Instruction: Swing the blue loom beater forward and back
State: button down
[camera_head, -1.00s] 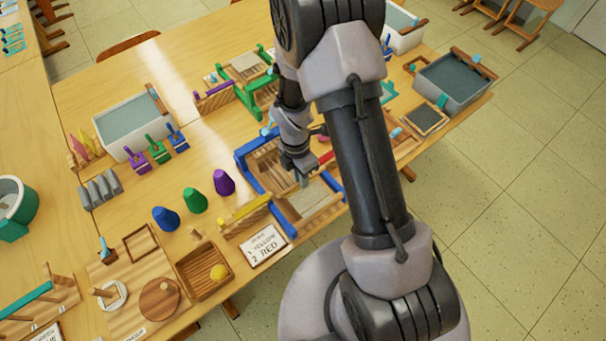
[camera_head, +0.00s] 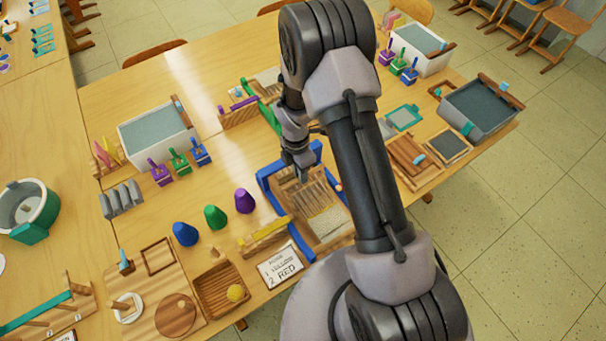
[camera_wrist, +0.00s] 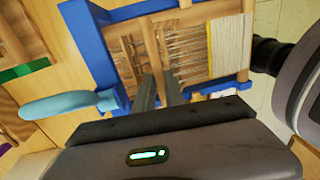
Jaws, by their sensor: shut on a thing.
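The blue loom (camera_head: 268,192) stands on the wooden table, with a blue frame, wooden bars and pale threads. My gripper (camera_head: 302,178) is low over its back half, and my arm hides part of its right side. In the wrist view, the blue frame (camera_wrist: 85,42) is at upper left, and my gripper (camera_wrist: 158,90) reaches into the loom. Its two dark fingers are close together around a wooden bar (camera_wrist: 150,45), which seems to be part of the beater. The fingertips' exact contact is hard to see. A light blue handle (camera_wrist: 57,105) sticks out at left.
A yellow-topped wooden piece (camera_head: 264,236) and a sign (camera_head: 281,266) are close in front of the loom. A green loom (camera_head: 270,118) is behind.

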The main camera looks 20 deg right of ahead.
jog(key=shift+w+a+f, duration=0.1)
jog(key=shift+w+f, duration=0.15)
jog(key=shift+w, duration=0.25)
jog(key=c, duration=1.7)
grip_release()
jog(key=o, duration=0.3)
jog(key=shift+w+a+f, duration=0.15)
jog(key=shift+w, duration=0.1)
jog(key=shift+s, duration=0.1)
notch_tip(320, 180, up, 18)
jog(key=w+p, duration=0.1)
jog(key=p, duration=0.2)
jog(key=shift+w+a+f+p, duration=0.25)
jog(key=shift+w+p, duration=0.05)
jog(key=shift+w, duration=0.1)
